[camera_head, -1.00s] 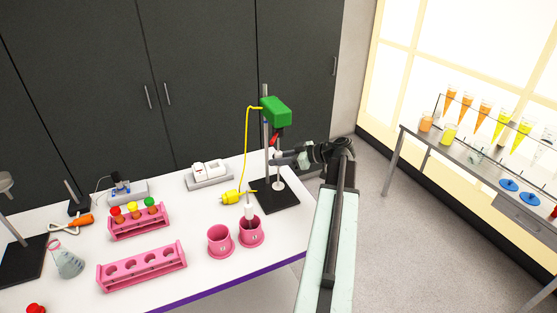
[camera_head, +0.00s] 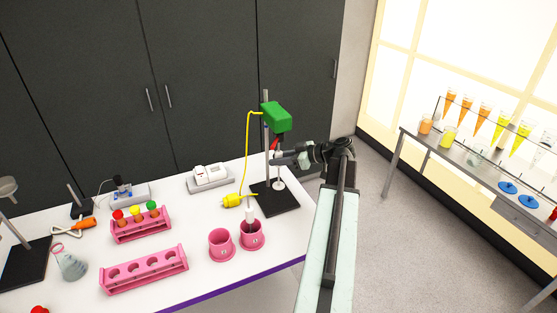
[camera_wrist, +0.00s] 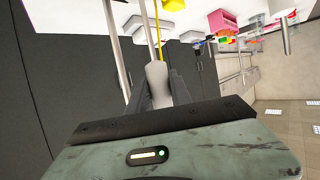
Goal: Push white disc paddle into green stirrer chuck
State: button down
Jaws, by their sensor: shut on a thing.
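The green stirrer (camera_head: 276,117) is mounted high on a stand with a black base. Its dark and red chuck end (camera_head: 275,143) points down beneath the green housing. My gripper (camera_head: 281,157) is just under the chuck, shut on the white disc paddle (camera_head: 279,185). The paddle hangs upright below the gripper, its disc above the black base. In the wrist view its pale thick grip (camera_wrist: 156,76) sits between my dark fingers (camera_wrist: 158,92). The paddle's top is close to the chuck; I cannot tell whether they touch.
A yellow cable (camera_head: 247,150) runs from the stirrer to a yellow plug (camera_head: 232,200). Two pink holders stand in front, one (camera_head: 251,240) with a white-gripped tool. A pink rack (camera_head: 143,270) and a white device (camera_head: 210,177) are to the left. The purple table edge (camera_head: 230,288) is nearest me.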

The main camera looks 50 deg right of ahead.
jog(key=shift+r+p, duration=1.3)
jog(key=shift+r, duration=0.05)
dwell(0.3)
jog(key=c, duration=1.1)
grip_release()
jog(key=p+v, duration=0.2)
jog(key=v, duration=0.6)
jog(key=shift+p, duration=0.4)
jog(key=shift+w, duration=0.1)
